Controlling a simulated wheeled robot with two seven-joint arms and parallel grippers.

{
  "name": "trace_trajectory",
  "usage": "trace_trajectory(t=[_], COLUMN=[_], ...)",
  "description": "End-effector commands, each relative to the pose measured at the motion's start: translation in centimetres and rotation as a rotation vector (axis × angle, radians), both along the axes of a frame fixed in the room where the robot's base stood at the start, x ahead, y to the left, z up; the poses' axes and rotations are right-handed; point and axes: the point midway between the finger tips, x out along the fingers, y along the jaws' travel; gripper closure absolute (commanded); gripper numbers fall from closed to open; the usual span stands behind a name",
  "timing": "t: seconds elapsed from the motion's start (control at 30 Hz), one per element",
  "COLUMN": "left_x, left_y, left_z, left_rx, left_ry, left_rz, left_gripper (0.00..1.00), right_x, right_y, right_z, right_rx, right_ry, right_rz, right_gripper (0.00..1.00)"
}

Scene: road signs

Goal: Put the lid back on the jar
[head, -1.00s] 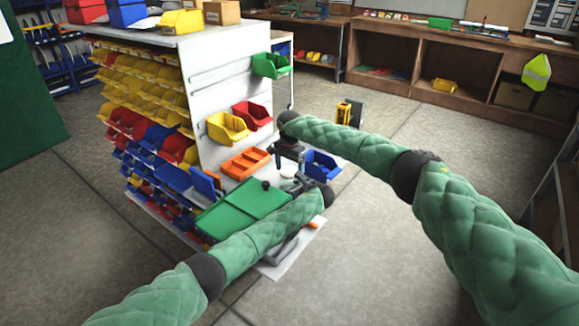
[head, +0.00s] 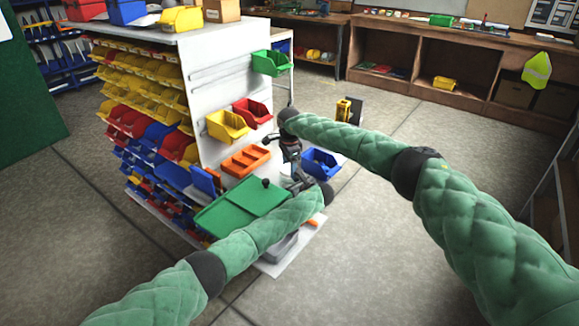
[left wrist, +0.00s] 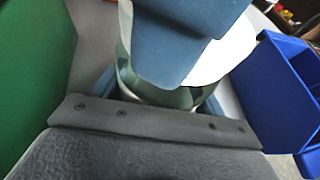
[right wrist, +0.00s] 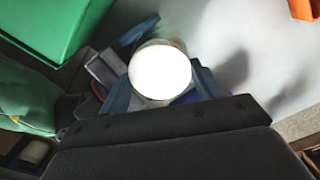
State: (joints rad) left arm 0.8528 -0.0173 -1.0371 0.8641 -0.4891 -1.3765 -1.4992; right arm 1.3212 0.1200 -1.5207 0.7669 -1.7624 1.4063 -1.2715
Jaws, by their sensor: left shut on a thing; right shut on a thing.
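The lid (right wrist: 160,72) is a white disc in the right wrist view. My right gripper (head: 293,158) is shut on it from above, with blue fingers at either side. In the left wrist view, my left gripper (left wrist: 158,98) is shut around the jar (left wrist: 172,97), which looks like pale greenish glass. A large blue finger of my right gripper and a white surface, apparently the lid (left wrist: 230,48), cover the top of the jar there. The two grippers are close together in the head view. I cannot tell whether the lid touches the jar.
A green box (head: 235,208) stands just left of the grippers on the white rack's low shelf. An orange tray (head: 246,161) lies behind it and a blue bin (head: 322,163) is to the right. Yellow (head: 227,126) and red bins (head: 252,113) hang above. Open floor lies right.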

Motion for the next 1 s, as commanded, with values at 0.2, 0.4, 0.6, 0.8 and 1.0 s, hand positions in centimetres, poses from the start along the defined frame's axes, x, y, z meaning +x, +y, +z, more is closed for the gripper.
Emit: trace_trajectory(t=[0.2, 0.4, 0.6, 0.8, 1.0], left_x=[-0.03, -0.03, -0.04, -0.04, -0.05], left_y=[0.03, 0.03, 0.02, 0.0, 0.0], left_z=[-0.1, -0.1, -0.09, -0.1, -0.1], left_rx=[0.0, 0.0, 0.0, -0.001, 0.0], left_ry=[0.002, 0.001, 0.001, 0.001, 0.001], left_rz=[0.001, 0.001, 0.0, 0.0, 0.0], left_gripper=[0.91, 0.91, 0.91, 0.91, 0.91], right_x=[0.01, 0.0, 0.0, 0.02, 0.03], right_y=[0.0, 0.02, 0.04, 0.06, 0.07], right_z=[-0.01, -0.02, -0.04, -0.05, -0.06], right_rx=[0.001, 0.002, 0.002, 0.004, 0.005], right_ry=[-0.002, -0.003, -0.004, -0.005, -0.007], right_rz=[-0.307, -0.591, -0.876, -1.161, -1.447], right_gripper=[0.62, 0.62, 0.62, 0.62, 0.62])
